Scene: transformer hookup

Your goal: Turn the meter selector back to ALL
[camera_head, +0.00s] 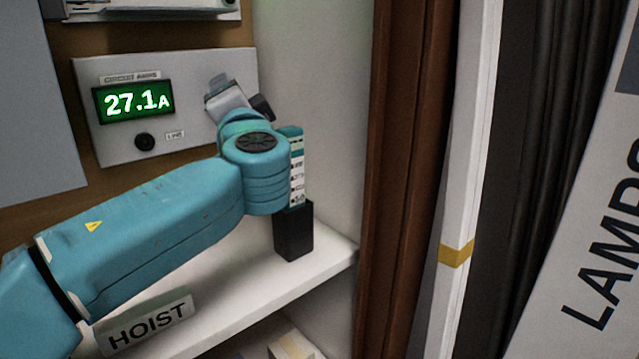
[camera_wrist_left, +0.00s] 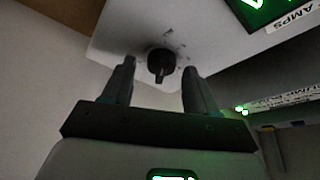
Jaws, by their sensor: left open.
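The meter (camera_head: 180,75) is a pale panel on the back wall with a green display (camera_head: 132,101) reading 27.1 A. A small black knob (camera_head: 145,142) beside a small tag sits below the display. In the left wrist view a black selector knob (camera_wrist_left: 161,65) stands out from the panel (camera_wrist_left: 120,40), with small marks around it too blurred to read. My left gripper (camera_wrist_left: 158,76) is open, one finger on each side of this knob, with gaps showing. My right gripper is out of view.
A black holder (camera_head: 293,232) with a teal-and-white labelled piece (camera_head: 298,180) stands on the white shelf (camera_head: 235,275), close behind my wrist. The white side wall (camera_head: 310,60) bounds the right.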

